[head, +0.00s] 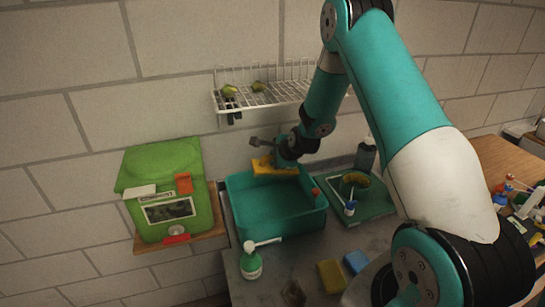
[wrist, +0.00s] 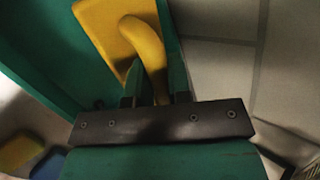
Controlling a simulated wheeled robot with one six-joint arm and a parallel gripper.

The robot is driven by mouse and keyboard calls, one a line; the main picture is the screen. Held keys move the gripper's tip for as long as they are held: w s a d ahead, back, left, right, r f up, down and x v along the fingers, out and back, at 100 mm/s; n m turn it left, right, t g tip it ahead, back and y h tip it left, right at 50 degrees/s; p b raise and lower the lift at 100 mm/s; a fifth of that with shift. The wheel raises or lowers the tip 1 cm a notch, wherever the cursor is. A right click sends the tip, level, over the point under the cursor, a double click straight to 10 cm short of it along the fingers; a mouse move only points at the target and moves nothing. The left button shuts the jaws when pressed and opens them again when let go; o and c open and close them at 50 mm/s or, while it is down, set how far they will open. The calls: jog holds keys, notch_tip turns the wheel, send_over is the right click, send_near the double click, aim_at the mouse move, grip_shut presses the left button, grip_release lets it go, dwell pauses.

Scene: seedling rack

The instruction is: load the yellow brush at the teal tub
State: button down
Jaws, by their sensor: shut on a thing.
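The yellow brush (head: 272,169) is in my gripper, over the back part of the teal tub in the head view. In the wrist view the brush (wrist: 103,22) shows a flat yellow block and a curved handle running between my fingers. My gripper (wrist: 157,82) is shut on that handle. In the head view my gripper (head: 270,153) is small and partly hidden by the wrist. The teal tub (head: 275,225) stands on the grey counter, open at the top. I cannot tell whether the brush touches the tub or what its underside carries.
A green compost box (head: 163,180) stands on a wall shelf at left. A wire rack (head: 262,98) hangs above.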

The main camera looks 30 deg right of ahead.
notch_tip(320, 180, down, 11)
jog(key=b, duration=0.7)
jog(key=shift+d+r+b, duration=0.15)
jog(key=shift+r+b, duration=0.05)
jog(key=shift+b, duration=0.15)
jog(key=shift+r+p, duration=3.3)
jog(key=shift+r, duration=1.7)
jog(key=shift+r+p, duration=1.3)
jog(key=shift+r, duration=0.75)
jog(key=shift+f, duration=0.1)
